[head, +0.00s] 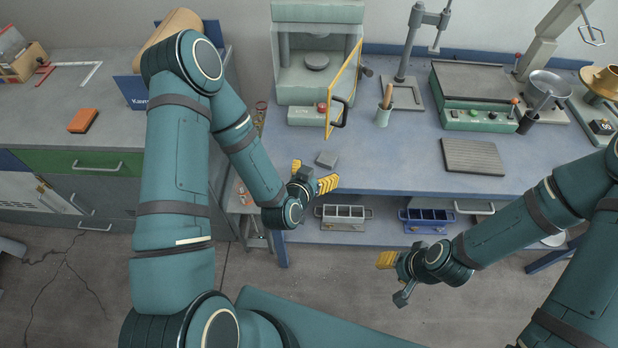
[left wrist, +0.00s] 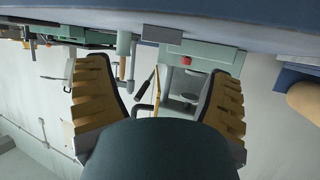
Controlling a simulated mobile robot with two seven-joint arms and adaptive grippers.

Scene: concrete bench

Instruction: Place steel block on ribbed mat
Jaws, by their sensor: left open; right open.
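The steel block (head: 326,159) is a small grey block lying on the blue bench top near its front edge. The ribbed mat (head: 473,157) is a flat grey ridged rectangle further right on the bench, with nothing on it. My left gripper (head: 313,174) is open at the front edge of the bench, its yellow fingers just in front of the block and apart from it. In the left wrist view, which looks upside down, the block (left wrist: 163,35) shows beyond the spread fingers. My right gripper (head: 387,262) is open and empty in front of the bench, over the floor.
A green-grey cabinet (head: 300,90) with an open yellow-framed door (head: 344,88) stands behind the block. The bench top (head: 400,165) between block and mat is clear.

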